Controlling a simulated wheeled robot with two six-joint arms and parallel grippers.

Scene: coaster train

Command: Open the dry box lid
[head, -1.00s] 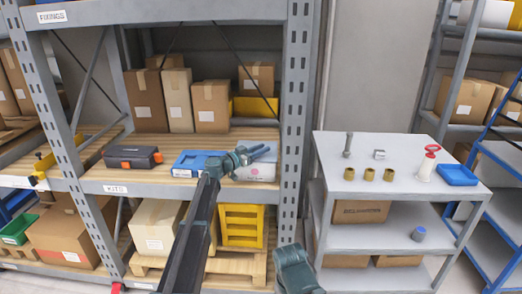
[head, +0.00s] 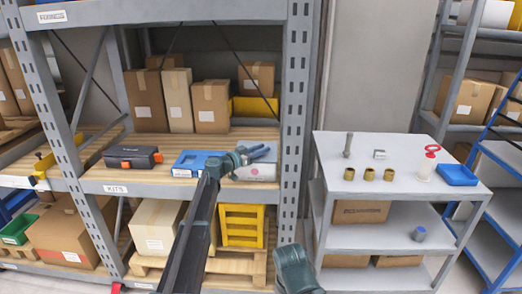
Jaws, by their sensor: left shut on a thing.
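A pale box with a red spot on its front (head: 262,174) stands on the KITS shelf, right of a blue case (head: 192,163). I take the pale box to be the dry box. Its blue-grey top (head: 266,152) is partly covered by my gripper. My left gripper (head: 242,158) is at the left side of this top, shut on what looks like the lid's edge. The fingertips are small and partly hidden, so the exact hold is unclear. How far the lid stands open cannot be told. Part of my right arm shows at the bottom; its gripper is out of view.
A black and orange toolbox (head: 133,157) sits left on the same wooden shelf (head: 100,181). A grey rack post (head: 293,130) stands close on the right. A grey cart (head: 400,205) with small parts is further right. Cartons stand on the shelf behind.

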